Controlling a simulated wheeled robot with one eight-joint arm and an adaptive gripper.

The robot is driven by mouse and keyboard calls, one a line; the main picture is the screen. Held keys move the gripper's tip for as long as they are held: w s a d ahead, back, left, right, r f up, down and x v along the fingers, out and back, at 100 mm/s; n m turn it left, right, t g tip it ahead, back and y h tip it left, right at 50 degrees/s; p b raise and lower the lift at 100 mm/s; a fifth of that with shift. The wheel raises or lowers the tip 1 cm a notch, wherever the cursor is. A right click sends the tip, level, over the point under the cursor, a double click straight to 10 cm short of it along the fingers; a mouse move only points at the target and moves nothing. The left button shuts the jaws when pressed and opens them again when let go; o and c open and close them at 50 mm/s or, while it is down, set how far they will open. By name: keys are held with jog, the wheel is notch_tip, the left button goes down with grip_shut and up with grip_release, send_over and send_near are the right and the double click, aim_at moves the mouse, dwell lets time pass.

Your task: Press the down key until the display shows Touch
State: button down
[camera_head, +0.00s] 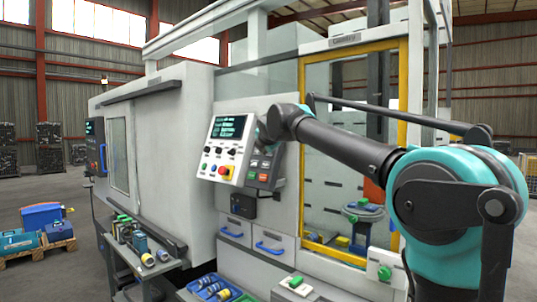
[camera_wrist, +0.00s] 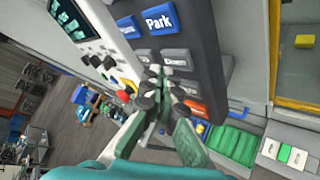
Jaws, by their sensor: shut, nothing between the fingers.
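The control panel's display (camera_head: 229,127) is dark with several small lines of text, too small to read for sure. It also shows tilted in the wrist view (camera_wrist: 72,18). The keypad (camera_head: 265,168) hangs at the panel's lower right. In the wrist view it has a blue Park key (camera_wrist: 160,18) and several grey keys. A grey key (camera_wrist: 178,58) beside the fingertips has lettering I cannot read surely. My gripper (camera_wrist: 160,76) is shut and empty, its tips over the keypad among the grey keys. I cannot tell if they touch one.
A red knob (camera_head: 224,171) on a yellow base sits on the panel. Trays and a side bench (camera_head: 120,240) lie below. Open floor is at the left.

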jog(key=shift+s, duration=0.1)
jog(key=s+a, duration=0.1)
jog(key=s+a+r, duration=0.1)
jog(key=s+a, duration=0.1)
jog(key=shift+s+r, duration=0.3)
jog(key=shift+r, duration=0.1)
dwell(0.4)
dwell(0.4)
